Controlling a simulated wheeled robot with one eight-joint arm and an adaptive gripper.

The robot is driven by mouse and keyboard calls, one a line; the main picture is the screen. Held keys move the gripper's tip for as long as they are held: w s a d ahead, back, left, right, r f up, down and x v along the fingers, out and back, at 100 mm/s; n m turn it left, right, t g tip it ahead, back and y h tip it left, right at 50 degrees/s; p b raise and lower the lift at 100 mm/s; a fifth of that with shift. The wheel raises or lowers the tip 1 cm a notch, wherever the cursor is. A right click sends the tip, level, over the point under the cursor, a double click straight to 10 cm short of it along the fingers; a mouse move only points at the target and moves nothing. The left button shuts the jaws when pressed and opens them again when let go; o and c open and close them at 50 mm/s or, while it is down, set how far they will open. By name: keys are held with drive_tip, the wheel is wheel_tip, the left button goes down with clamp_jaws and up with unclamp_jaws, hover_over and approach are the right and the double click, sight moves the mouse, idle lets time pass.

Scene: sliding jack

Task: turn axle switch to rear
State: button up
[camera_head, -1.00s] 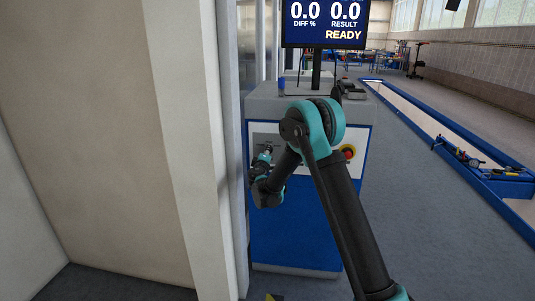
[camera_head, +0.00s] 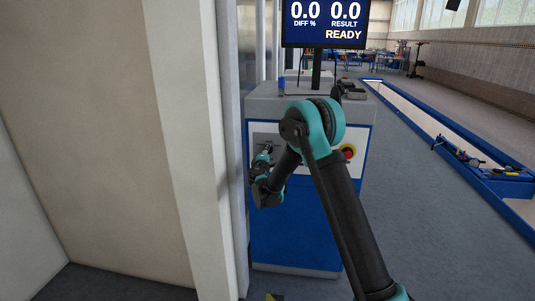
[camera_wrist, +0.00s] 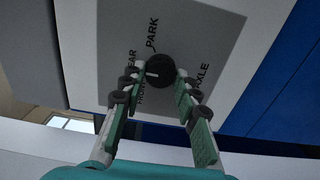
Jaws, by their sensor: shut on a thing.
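The axle switch (camera_wrist: 159,71) is a round black knob with a short white mark, on a grey label plate (camera_wrist: 205,40) in the wrist view. PARK is printed above it, AXLE to its right, and REAR and a partly hidden FRONT to its left. The white mark lies on the knob's left side, towards REAR and FRONT; I cannot tell exactly which it points at. My gripper (camera_wrist: 158,77) is shut on the knob, with one finger on each side. In the head view my gripper (camera_head: 264,157) is at the cabinet's front panel, and the knob is too small to make out.
The grey and blue cabinet (camera_head: 295,235) carries a red emergency button (camera_head: 348,151) right of my arm. A screen (camera_head: 325,23) above reads READY. A pale pillar (camera_head: 185,130) stands close on the left. Open floor and a blue-edged pit (camera_head: 440,130) lie to the right.

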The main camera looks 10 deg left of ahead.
drive_tip(key=o, duration=1.2)
drive_tip(key=shift+c, duration=0.2)
drive_tip(key=shift+s, duration=0.1)
drive_tip(key=s, duration=1.2)
drive_tip(key=shift+a, duration=0.25)
